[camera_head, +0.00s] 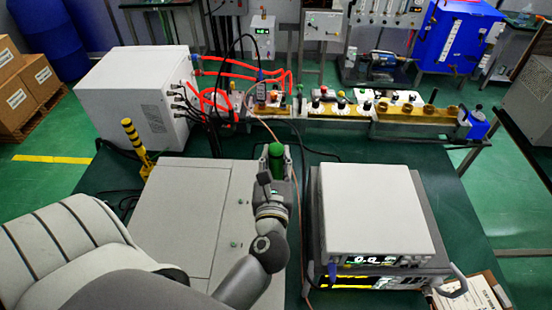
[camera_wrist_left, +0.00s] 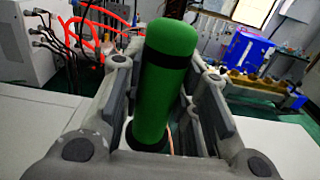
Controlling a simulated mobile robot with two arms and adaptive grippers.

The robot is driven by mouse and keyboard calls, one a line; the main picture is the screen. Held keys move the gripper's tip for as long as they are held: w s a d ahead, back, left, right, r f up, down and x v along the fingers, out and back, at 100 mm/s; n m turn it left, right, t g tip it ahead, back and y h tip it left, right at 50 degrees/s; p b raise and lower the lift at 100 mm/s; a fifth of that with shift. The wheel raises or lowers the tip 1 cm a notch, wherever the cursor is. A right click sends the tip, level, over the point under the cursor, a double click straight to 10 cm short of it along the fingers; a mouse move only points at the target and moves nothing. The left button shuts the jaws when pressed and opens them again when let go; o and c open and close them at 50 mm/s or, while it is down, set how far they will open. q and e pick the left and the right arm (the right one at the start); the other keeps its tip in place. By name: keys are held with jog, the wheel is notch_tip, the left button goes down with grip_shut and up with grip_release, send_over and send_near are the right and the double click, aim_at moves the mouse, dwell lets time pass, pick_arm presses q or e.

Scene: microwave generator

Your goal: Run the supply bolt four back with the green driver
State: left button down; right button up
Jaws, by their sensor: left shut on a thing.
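The green driver (camera_head: 276,151) has a thick green handle with a dark band near its end. My left gripper (camera_head: 275,168) is shut around it, and the handle (camera_wrist_left: 162,100) stands between the two fingers in the left wrist view. The driver's working end is hidden. A light grey flat-topped cabinet (camera_head: 182,215) lies just left of the gripper, with small green bolt heads, one near its right edge (camera_head: 240,202) and one lower (camera_head: 234,244). I cannot tell which bolt is supply bolt four. My right gripper is not in view.
A white instrument box (camera_head: 368,205) with a display stands to the right. A large white box (camera_head: 145,98) with red and black cables stands behind left. A brass-coloured microwave line (camera_head: 340,112) runs along the back. A yellow-black post (camera_head: 136,145) stands left.

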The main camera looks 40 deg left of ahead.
aim_at(276, 154)
pick_arm(q)
jog(key=shift+f+b, duration=1.8)
jog(key=shift+f, duration=0.25)
jog(key=shift+f+b, duration=0.5)
jog(key=shift+f, duration=0.4)
dwell(0.5)
jog(key=shift+r+p, duration=0.25)
jog(key=shift+p, duration=0.05)
dwell(0.8)
jog(key=shift+r+p, duration=0.45)
notch_tip(276, 154, up, 3)
jog(key=p, duration=0.2)
jog(key=shift+r+p, duration=0.2)
jog(key=shift+p, duration=0.2)
notch_tip(276, 154, up, 5)
jog(key=p, duration=0.5)
jog(key=shift+r, duration=0.1)
